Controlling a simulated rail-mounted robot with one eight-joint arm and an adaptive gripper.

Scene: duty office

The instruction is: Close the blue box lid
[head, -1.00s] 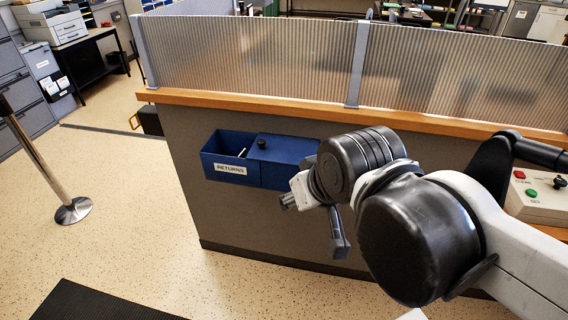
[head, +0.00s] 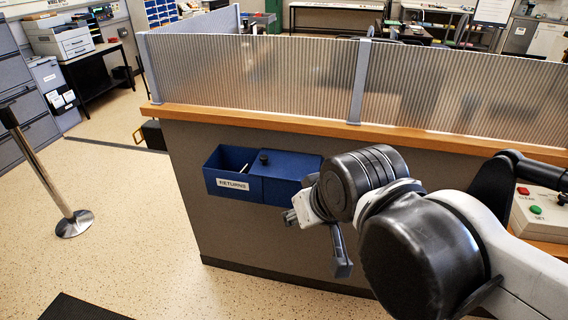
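The blue box (head: 232,184), labelled RETURNS, is mounted on the grey counter front. Its left part is open at the top, and its dark inside shows. The blue lid (head: 290,165) lies over the right part, with a black knob (head: 263,157) near its left edge. My gripper (head: 316,242) is just right of and below the box, in front of the counter. Its two fingers are spread apart, with nothing between them. My arm hides the box's right end, and I cannot tell whether the gripper touches the box.
The counter (head: 230,235) has a wooden ledge (head: 290,125) with ribbed screens (head: 260,72) above the box. A control box (head: 540,212) with red and green buttons is at the right. A metal post (head: 50,185) stands at the left.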

